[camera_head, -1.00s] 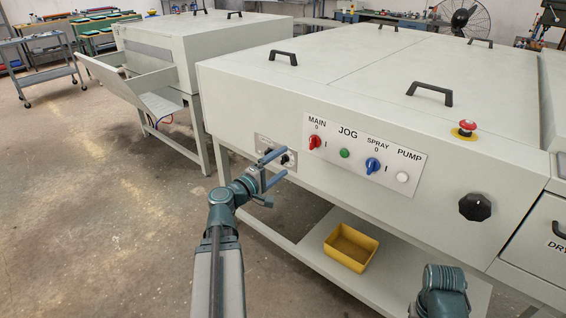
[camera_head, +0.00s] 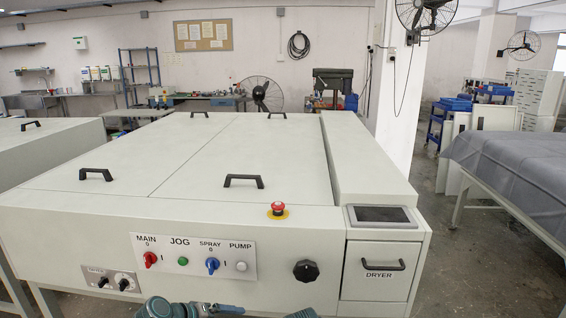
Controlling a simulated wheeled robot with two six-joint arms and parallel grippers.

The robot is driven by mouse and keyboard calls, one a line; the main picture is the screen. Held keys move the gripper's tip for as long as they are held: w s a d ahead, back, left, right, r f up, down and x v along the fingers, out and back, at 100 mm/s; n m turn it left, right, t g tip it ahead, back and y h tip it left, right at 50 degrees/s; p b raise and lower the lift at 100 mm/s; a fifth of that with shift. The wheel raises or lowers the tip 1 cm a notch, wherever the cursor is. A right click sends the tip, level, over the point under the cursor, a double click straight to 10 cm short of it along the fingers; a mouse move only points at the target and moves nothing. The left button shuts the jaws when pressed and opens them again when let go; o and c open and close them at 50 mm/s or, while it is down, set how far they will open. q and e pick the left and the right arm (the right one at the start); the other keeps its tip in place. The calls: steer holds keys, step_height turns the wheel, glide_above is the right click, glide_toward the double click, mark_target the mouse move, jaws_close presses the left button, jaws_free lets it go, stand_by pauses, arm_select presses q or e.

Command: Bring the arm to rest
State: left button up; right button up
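The plate processor (camera_head: 100,218) is a large off-white machine filling the lower middle of the head view. Its control panel has a red MAIN switch (camera_head: 150,259), a green JOG button (camera_head: 183,261), a blue SPRAY switch (camera_head: 212,265) and a white PUMP button (camera_head: 241,266). My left gripper (camera_head: 226,309) is only partly in view at the bottom edge, below the panel and pointing right. Its finger opening cannot be made out. Only a small top part of my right arm shows at the bottom edge, and its gripper is out of view.
A red emergency stop (camera_head: 278,209), a black knob (camera_head: 306,270) and the dryer drawer (camera_head: 380,273) are to the right. A cloth-covered table (camera_head: 515,170) stands at far right, across open floor.

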arm_select(q)
steer(key=s+d+r+m+g+y+p, duration=0.3)
steer(key=s+d+m+g+y+p, duration=0.4)
steer(key=s, duration=0.6)
steer(key=shift+s+d+m+y+p, duration=0.15)
steer(key=shift+d+m+y+p, duration=0.7)
steer(key=shift+d, duration=0.35)
arm_select(e)
step_height(320, 180, up, 10)
steer(key=shift+r, duration=0.2)
